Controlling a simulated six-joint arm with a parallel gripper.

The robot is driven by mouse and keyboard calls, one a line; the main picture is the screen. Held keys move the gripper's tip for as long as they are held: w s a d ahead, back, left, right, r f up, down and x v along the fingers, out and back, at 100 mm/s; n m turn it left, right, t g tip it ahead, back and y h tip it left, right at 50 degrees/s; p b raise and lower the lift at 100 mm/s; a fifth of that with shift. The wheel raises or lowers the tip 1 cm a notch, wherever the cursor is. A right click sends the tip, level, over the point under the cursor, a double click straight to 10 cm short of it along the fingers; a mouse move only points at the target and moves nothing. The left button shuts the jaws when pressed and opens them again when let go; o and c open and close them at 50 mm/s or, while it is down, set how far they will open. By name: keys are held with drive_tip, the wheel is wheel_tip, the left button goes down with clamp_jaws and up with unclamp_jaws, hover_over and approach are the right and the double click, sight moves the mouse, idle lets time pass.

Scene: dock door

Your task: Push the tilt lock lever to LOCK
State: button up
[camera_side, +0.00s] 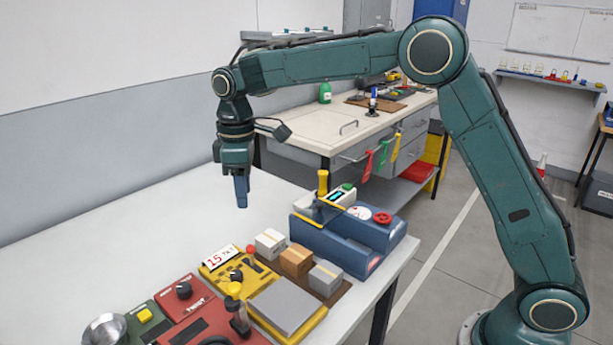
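No lettering reading LOCK can be made out, so I cannot tell for certain which part is the tilt lock lever. A yellow upright handle (322,183) stands at the back left of a blue machine (345,239). My gripper (241,193) points down above the white table, left of the blue machine and behind the yellow panel. It touches nothing. Its fingers look close together from this side, and the gap between them cannot be seen.
The white table (150,225) is clear at the back left. A yellow panel (215,275) with a sign, a red panel (188,300) and a green panel (145,325) line the front. Several small boxes (297,261) stand between the yellow panel and the blue machine.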

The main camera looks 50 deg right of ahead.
sight(250, 246)
wheel_tip(250, 246, down, 14)
drive_tip(key=shift+r, duration=0.15)
idle(0.7)
drive_tip(key=shift+c, duration=0.4)
clamp_jaws()
drive_tip(key=shift+w+f, duration=0.2)
drive_tip(key=shift+w, duration=1.25)
drive_tip(key=shift+d, duration=0.1)
drive_tip(key=shift+o, duration=0.4)
unclamp_jaws()
